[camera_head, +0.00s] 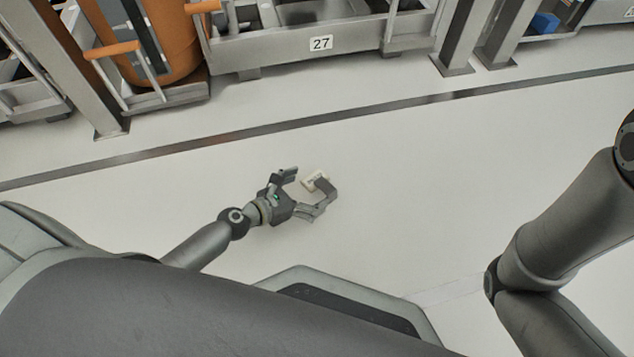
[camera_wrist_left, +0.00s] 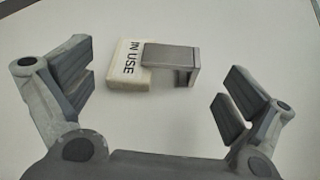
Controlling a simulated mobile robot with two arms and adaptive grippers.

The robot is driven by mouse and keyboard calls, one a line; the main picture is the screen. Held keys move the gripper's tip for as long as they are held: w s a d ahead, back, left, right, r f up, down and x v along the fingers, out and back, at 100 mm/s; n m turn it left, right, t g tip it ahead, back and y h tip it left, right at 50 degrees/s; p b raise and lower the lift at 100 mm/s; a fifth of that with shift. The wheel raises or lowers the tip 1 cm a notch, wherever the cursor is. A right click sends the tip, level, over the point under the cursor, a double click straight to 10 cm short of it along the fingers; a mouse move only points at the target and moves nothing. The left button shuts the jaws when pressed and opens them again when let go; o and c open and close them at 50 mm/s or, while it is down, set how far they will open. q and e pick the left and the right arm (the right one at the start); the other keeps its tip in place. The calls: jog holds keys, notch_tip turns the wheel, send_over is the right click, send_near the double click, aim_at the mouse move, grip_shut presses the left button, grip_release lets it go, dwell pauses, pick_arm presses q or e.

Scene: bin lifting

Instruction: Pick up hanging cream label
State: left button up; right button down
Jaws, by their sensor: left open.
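The cream label (camera_wrist_left: 124,79) reads "IN USE" and has a grey metal hook (camera_wrist_left: 170,57) on one side. In the left wrist view it lies in front of my left gripper (camera_wrist_left: 158,92), between the lines of the two open fingers and nearer the left one. In the head view the cream label (camera_head: 310,180) shows small over the pale floor, beside the fingertips of my left gripper (camera_head: 312,181) and partly hidden by a finger. The left gripper is open and empty. My right arm enters at the right, but its gripper is out of view.
A metal bin marked 27 (camera_head: 321,62) stands along the top. An orange container (camera_head: 165,40) is at the top left. Metal posts (camera_head: 465,40) stand at the top right. A dark line (camera_head: 300,122) crosses the floor. The floor around the label is clear.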

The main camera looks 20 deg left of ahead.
aim_at(320, 183)
pick_arm(q)
jog(key=b+x, duration=0.1)
jog(key=x, duration=0.3)
jog(key=shift+w+f+b, duration=0.25)
jog(key=shift+b, duration=0.15)
jog(key=shift+w+d+f, duration=0.1)
jog(key=shift+w+d, duration=0.05)
jog(key=shift+w, duration=0.2)
jog(key=c, duration=0.7)
jog(key=shift+c, duration=0.2)
